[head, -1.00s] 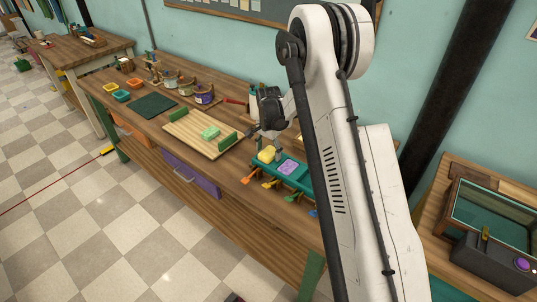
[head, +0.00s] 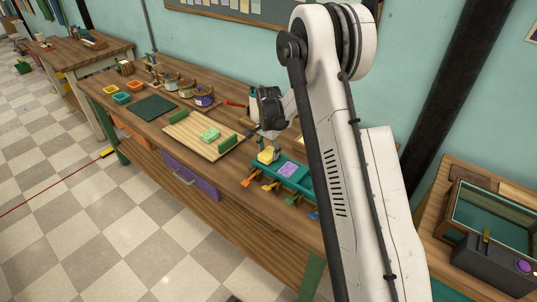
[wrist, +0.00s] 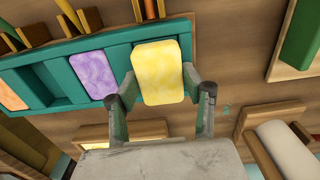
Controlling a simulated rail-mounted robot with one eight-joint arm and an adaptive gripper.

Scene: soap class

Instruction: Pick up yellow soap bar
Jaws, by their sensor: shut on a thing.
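The yellow soap bar (wrist: 160,72) is between the two fingers of my gripper (wrist: 160,95) in the wrist view, and the gripper is shut on it. In the head view the yellow soap bar (head: 267,155) is at the left end of the teal tray (head: 302,184), just under my gripper (head: 268,144). The teal tray also shows in the wrist view (wrist: 55,102), behind the bar. I cannot tell whether the bar still touches the tray. A purple soap bar (wrist: 90,75) lies in the neighbouring compartment.
An orange bar (wrist: 10,95) lies further along the tray. Several coloured-handled tools (head: 270,186) stick out from its front edge.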

